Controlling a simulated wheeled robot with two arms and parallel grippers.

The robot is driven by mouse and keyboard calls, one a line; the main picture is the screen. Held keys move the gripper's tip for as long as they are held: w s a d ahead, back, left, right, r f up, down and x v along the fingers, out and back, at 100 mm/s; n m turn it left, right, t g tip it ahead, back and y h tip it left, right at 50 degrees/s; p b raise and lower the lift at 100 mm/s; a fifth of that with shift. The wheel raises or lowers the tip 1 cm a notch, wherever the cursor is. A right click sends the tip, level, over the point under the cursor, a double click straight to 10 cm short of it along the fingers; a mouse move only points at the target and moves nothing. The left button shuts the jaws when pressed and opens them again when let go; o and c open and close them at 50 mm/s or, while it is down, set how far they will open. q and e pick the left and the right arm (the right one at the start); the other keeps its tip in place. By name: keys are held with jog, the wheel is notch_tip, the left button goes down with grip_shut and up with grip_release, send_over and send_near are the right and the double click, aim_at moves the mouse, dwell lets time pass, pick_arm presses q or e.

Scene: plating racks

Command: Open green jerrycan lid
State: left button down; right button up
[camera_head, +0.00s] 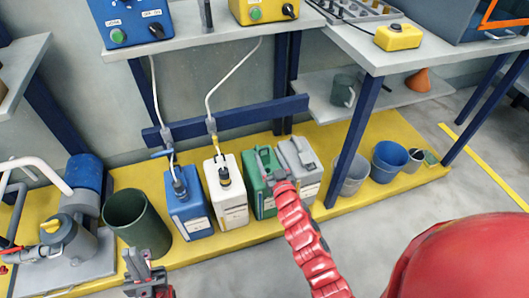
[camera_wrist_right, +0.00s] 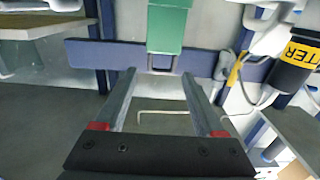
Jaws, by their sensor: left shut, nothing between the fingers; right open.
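The green jerrycan (camera_head: 262,192) stands upright on the yellow platform, between a white jerrycan (camera_head: 227,196) and a grey one (camera_head: 303,168). My right gripper (camera_head: 279,176) is in front of its top in the head view and hides part of it, perhaps the lid. In the right wrist view my right gripper (camera_wrist_right: 158,74) is open, its two fingers apart and nothing between them. A green block-like thing (camera_wrist_right: 167,28) shows beyond the fingertips; I cannot tell whether it is the jerrycan. My left gripper (camera_head: 143,268) is shut and empty at the lower left.
A blue jerrycan (camera_head: 188,207) stands left of the white one; both have hoses at their tops. A dark green bin (camera_head: 137,222) is further left. A blue table leg (camera_head: 357,135) stands right of the grey can, with buckets (camera_head: 388,160) beyond. A shelf (camera_head: 215,37) overhangs the cans.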

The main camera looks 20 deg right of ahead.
aim_at(264, 149)
jog(key=shift+w+a+b, duration=0.1)
jog(key=shift+w+b, duration=0.25)
jog(key=shift+w, duration=1.7)
jog(key=c, duration=1.1)
grip_shut()
jog(key=shift+d, duration=0.2)
